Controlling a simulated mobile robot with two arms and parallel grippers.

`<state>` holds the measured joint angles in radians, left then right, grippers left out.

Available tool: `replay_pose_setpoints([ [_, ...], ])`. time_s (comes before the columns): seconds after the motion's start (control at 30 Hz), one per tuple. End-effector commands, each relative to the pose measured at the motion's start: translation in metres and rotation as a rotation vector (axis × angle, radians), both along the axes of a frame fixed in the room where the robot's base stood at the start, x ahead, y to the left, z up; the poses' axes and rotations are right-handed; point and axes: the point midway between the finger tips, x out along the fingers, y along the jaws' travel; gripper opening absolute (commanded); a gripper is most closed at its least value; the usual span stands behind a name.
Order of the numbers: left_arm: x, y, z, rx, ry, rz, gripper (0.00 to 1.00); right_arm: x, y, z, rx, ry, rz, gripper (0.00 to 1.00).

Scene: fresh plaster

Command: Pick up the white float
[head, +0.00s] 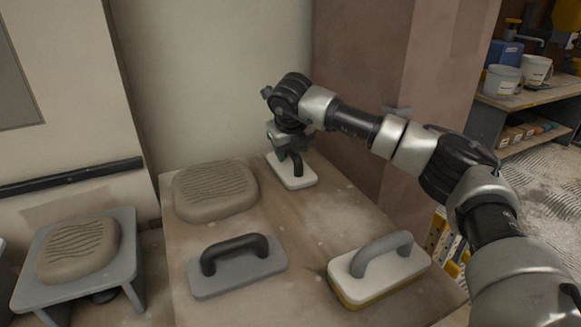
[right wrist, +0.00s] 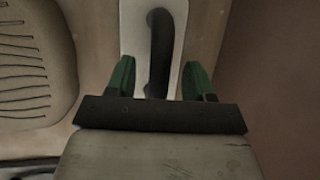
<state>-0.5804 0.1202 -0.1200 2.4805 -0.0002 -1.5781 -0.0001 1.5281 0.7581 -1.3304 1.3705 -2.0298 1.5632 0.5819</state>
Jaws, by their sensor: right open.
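The white float (head: 292,178) lies flat at the back of the worktable, with a white plate and a dark handle. My right gripper (head: 287,151) is above it, partly covering its far end in the head view. In the right wrist view, the open green fingers (right wrist: 159,66) are on either side of the dark handle, with the white plate (right wrist: 132,38) beyond and below. Gaps show between the handle and both fingers. The fingers' exact height over the plate is hard to tell. My left gripper is not in view.
A plaster mound (head: 215,190) sits left of the float. A grey float (head: 238,277) and a cream-topped, yellow-edged float (head: 380,272) lie nearer. A reddish-brown pillar (head: 380,85) stands close on the right. A grey stool (head: 125,240) holds another mound.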

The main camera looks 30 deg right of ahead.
Motion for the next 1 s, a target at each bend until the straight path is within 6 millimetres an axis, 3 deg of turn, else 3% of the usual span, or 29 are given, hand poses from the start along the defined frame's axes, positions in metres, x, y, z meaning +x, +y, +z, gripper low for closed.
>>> replay_pose_setpoints([
  [0.1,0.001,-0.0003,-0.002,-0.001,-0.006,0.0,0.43,0.0041,-0.0024,-0.0105,-0.001,0.001,-0.001,0.53],
  [0.37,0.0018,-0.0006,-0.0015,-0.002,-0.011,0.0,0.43,0.005,-0.0026,-0.0115,0.0,-0.001,0.0,0.53],
  [0.7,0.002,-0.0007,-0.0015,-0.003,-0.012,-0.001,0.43,0.0049,-0.0025,-0.0113,0.0,-0.001,0.0,0.01],
  [1.0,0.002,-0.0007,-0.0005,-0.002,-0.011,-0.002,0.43,0.0051,-0.0025,-0.0072,0.0,-0.002,-0.001,0.0],
])
